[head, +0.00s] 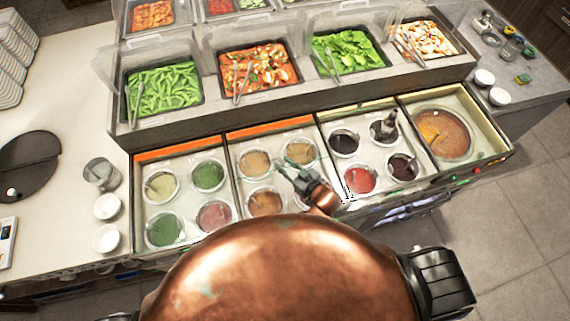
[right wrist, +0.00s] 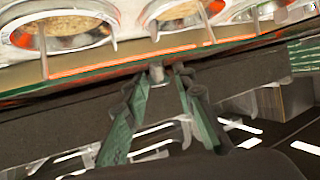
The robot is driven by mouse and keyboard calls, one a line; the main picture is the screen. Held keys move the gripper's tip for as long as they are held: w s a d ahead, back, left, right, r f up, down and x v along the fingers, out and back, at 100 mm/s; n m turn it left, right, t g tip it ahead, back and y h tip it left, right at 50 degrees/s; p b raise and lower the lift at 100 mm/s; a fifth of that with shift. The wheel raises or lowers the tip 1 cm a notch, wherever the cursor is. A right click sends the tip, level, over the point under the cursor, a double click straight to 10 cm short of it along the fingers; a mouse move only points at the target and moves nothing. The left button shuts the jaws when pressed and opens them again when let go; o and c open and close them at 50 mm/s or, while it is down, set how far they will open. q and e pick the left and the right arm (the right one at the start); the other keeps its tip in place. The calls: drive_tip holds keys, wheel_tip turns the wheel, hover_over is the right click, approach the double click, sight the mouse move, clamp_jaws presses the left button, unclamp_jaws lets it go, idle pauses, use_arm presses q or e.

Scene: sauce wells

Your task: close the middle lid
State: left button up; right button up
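The sauce counter has several wells in side-by-side sections. The two left sections have orange strips along their back edges: the left strip (head: 180,149) and the second strip (head: 270,129). I cannot clearly make out which part is the middle lid. My right gripper (head: 290,171) is over the second section, among its sauce wells. In the right wrist view my right gripper (right wrist: 162,80) has its two green-padded fingers apart. A small grey knob (right wrist: 156,71) shows between the fingertips, below an orange edge (right wrist: 130,62); contact cannot be told. My left gripper is not in view.
Food bins with clear covers stand behind the wells, including green beans (head: 163,91) and salad (head: 348,52). White cups (head: 106,206) and a glass (head: 99,172) stand at left.

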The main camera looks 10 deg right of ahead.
drive_tip(key=v, duration=1.2)
